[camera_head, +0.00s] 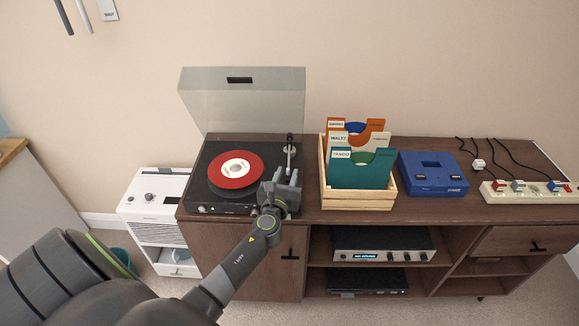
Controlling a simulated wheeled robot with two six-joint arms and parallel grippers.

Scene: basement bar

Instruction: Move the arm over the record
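A red record (218,182) with a white label lies on the black turntable (205,200), whose clear lid (243,98) stands raised behind it. The tonearm (290,151) is at the turntable's right side, off the record. Its lower end is near my gripper's tips and partly hidden. My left gripper (287,175) is over the turntable's right front, to the right of the record, with a narrow gap between its fingers. I cannot tell whether it touches the tonearm. My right gripper is not in view.
A wooden crate (358,202) of record sleeves stands right of the turntable on the brown cabinet (438,212). Further right are a blue device (432,175) and a power strip (525,193) with cables. A white appliance (152,210) stands left of the cabinet.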

